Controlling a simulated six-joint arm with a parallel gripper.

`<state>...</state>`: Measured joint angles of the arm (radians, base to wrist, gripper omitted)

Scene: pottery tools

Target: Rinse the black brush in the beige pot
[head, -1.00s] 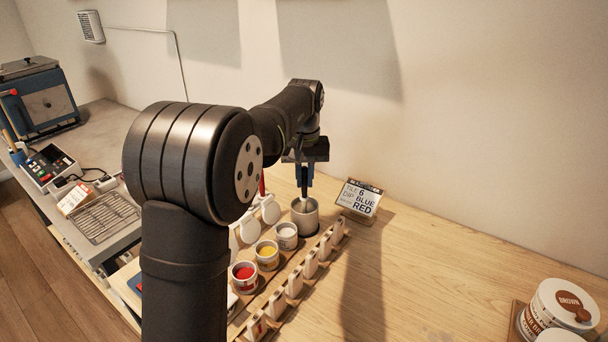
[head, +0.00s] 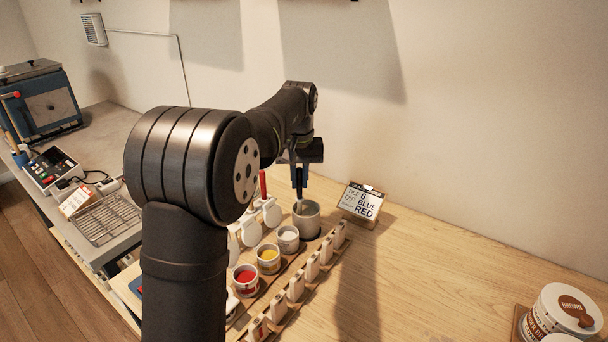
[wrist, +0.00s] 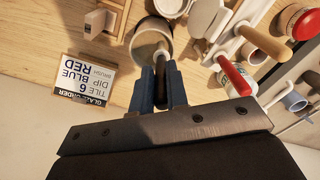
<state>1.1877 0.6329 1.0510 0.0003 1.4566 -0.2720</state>
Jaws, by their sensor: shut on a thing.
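My gripper (head: 299,178) is shut on the black brush (head: 299,196), which points downward at the beige pot (head: 313,222). In the wrist view, my gripper (wrist: 164,82) holds the dark brush (wrist: 160,66) between its blue fingers. The brush's lower end is at the mouth of the beige pot (wrist: 137,30), near the rim on the gripper's side. In the head view the brush's lower end is at or inside the left part of the opening; how deep it reaches is unclear.
A card (head: 362,201) reading "6 blue red" stands right of the pot. White, yellow (head: 268,260) and red (head: 245,280) glaze cups and a row of tiles (head: 295,290) run toward the front. A red-handled tool (wrist: 236,78) is close by. The right table is mostly clear.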

